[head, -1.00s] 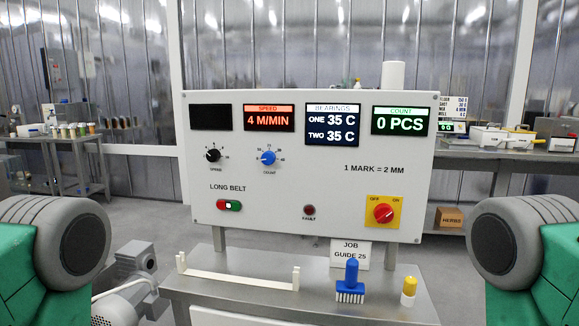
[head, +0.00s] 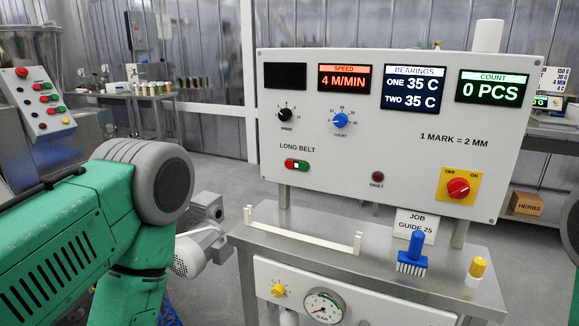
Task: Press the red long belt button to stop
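The long belt button (head: 297,165) is a small rounded switch on the lower left of the white panel (head: 400,205), under the words LONG BELT. Its red half (head: 290,163) is on the left, its green half (head: 304,166) is on the right, and a small white patch sits between them. Nothing covers it. Neither of my grippers is in view.
The panel stands on a steel table (head: 320,215) holding a white rail (head: 300,236), a blue brush (head: 414,252) and a yellow-capped bottle (head: 476,271). A second button box (head: 40,103) stands far left. A grey motor (head: 200,240) is left of the table.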

